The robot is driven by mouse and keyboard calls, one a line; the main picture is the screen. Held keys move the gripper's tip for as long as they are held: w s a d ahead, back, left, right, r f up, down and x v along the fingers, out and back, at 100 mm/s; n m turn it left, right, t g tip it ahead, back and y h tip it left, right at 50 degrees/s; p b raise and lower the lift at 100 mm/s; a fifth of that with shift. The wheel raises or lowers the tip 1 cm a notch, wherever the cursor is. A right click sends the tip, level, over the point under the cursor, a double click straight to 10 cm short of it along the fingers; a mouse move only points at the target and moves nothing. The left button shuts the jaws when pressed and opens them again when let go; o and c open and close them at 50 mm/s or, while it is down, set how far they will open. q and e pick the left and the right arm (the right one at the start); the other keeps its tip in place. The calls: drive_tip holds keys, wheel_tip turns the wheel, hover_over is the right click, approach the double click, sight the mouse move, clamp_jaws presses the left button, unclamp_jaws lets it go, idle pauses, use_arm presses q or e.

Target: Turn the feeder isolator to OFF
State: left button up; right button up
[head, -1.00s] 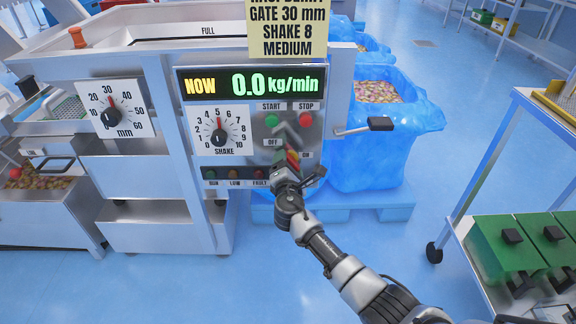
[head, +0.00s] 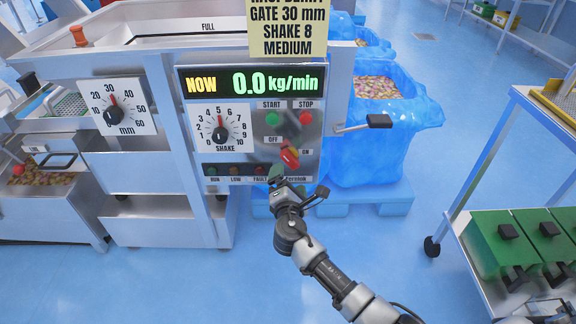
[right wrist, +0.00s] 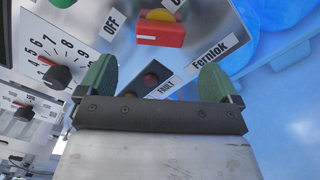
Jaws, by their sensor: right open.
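The feeder isolator (head: 289,157) is a red handle on a yellow base, low on the right of the grey control panel. The OFF label (head: 273,140) is at its upper left and the ON label (head: 306,152) at its right. I cannot tell surely which label the handle points to. In the right wrist view the red handle (right wrist: 160,33) is whole and clear of the fingers. My right gripper (head: 296,181) is open and empty, just below the isolator and apart from it. Its green fingertips (right wrist: 155,78) stand wide apart. My left gripper is not in view.
Above the isolator are a green START button (head: 272,119) and a red STOP button (head: 306,118). The SHAKE dial (head: 220,134) is to the left. A lever (head: 379,121) sticks out at right, before a blue-lined bin (head: 385,135). A trolley with green boxes (head: 500,243) stands right.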

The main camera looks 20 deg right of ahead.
drive_tip(key=shift+v, duration=1.7)
